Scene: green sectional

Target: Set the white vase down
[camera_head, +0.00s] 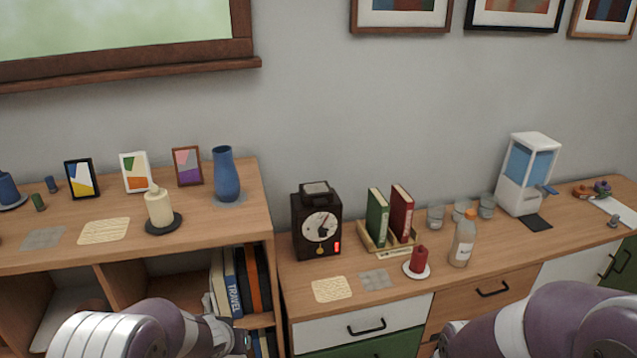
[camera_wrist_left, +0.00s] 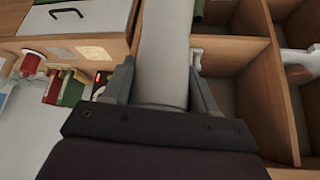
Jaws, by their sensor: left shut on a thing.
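The white vase (camera_wrist_left: 166,45) shows in the left wrist view as a pale, smooth upright-running body; its far end is cut off by the frame. My left gripper (camera_wrist_left: 161,88) is shut on it, one finger on each side. In the head view my left arm comes in at the lower left, in front of the shelf unit; its fingers and the vase cannot be made out there. My right arm shows at the lower right, but its gripper is out of view.
The shelf top (camera_head: 215,222) holds a blue vase (camera_head: 227,175), a candle (camera_head: 159,208) and picture frames. Flat mats lie on both.

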